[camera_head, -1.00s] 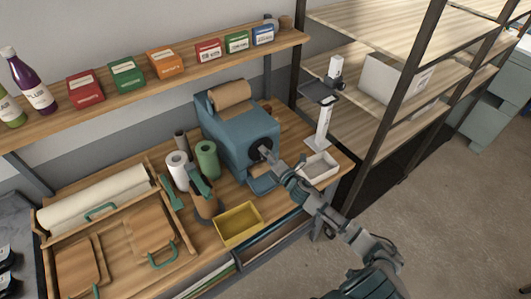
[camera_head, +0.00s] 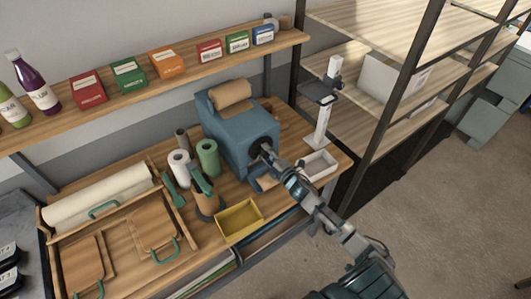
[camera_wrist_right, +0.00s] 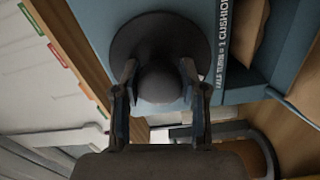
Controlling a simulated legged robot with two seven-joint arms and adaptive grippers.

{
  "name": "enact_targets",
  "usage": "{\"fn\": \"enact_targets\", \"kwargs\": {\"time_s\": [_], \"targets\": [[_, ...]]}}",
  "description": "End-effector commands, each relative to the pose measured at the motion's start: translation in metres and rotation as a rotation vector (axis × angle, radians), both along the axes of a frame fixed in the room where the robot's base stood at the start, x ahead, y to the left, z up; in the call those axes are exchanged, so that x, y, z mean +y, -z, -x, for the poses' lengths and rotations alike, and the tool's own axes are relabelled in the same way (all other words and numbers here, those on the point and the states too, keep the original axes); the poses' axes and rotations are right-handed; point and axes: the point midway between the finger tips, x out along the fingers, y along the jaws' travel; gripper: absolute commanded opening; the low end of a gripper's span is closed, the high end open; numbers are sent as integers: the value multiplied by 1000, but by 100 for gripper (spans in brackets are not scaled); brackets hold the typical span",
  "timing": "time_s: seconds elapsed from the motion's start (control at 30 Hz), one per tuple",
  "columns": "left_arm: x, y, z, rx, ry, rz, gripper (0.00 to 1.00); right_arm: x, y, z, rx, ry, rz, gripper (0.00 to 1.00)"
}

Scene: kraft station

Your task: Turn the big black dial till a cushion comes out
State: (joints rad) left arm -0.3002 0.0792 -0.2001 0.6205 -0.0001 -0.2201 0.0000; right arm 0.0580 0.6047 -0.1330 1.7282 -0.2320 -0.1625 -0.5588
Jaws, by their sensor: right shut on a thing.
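The blue paper machine (camera_head: 228,125) stands on the wooden bench with a brown paper roll (camera_head: 232,94) on top. Its big black dial (camera_head: 261,145) is on the front and is partly covered by my right gripper (camera_head: 268,152). In the right wrist view the dial (camera_wrist_right: 133,40) is a round black disc with a central knob (camera_wrist_right: 160,82). My right gripper (camera_wrist_right: 160,90) is shut on this knob, one finger on each side. A brown paper piece (camera_wrist_right: 248,32) shows beside the white label about turns and cushions. My left gripper is not in view.
A yellow tray (camera_head: 239,238) sits at the bench front, left of my arm. A white bin (camera_head: 320,166) and a stand (camera_head: 322,125) are on the right. Green and white rolls stand left of the machine. A metal shelf rack (camera_head: 365,150) rises at the right.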

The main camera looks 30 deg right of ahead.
Motion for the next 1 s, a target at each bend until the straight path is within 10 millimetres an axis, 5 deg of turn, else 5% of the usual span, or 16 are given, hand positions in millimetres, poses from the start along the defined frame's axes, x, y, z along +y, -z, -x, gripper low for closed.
{"fn": "enact_targets", "kwargs": {"time_s": [0.27,0.3,0.4,0.77,1.0], "targets": [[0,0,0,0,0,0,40,-3,1,0,3,7,2,8],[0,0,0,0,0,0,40,-3,1,0,3,7,2,47],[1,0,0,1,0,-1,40,-2,1,0,3,5,2,67],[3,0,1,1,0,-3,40,0,1,5,3,0,2,67],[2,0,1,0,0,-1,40,-4,3,48,5,1,2,67]]}}
